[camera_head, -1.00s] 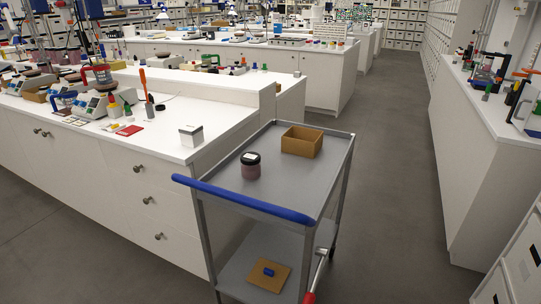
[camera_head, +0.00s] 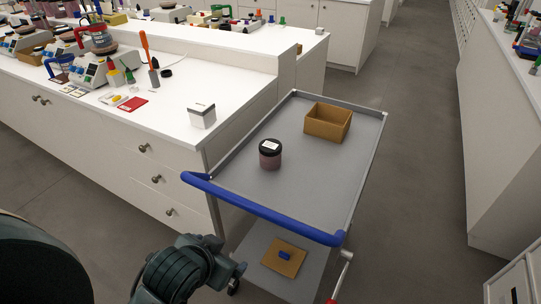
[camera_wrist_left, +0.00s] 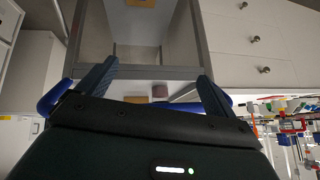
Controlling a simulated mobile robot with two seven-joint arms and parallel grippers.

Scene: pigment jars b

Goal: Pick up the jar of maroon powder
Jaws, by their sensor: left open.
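The jar of maroon powder (camera_head: 270,155) has a black lid with a white label. It stands upright on the grey top shelf of the cart (camera_head: 240,176), left of a cardboard box. In the left wrist view the jar (camera_wrist_left: 159,91) shows small and partly hidden between the fingers. My left gripper (camera_head: 238,270) is low in front of the cart, below its blue handle and well short of the jar. In the left wrist view the two fingers (camera_wrist_left: 155,80) are spread apart with nothing between them. My right gripper is not in view.
The cart's blue handle (camera_head: 262,211) lies between my left gripper and the jar. An open cardboard box (camera_head: 327,125) stands behind it to the right. A brown board with a blue item (camera_head: 284,256) lies on the lower shelf. A white bench (camera_head: 110,150) borders the left.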

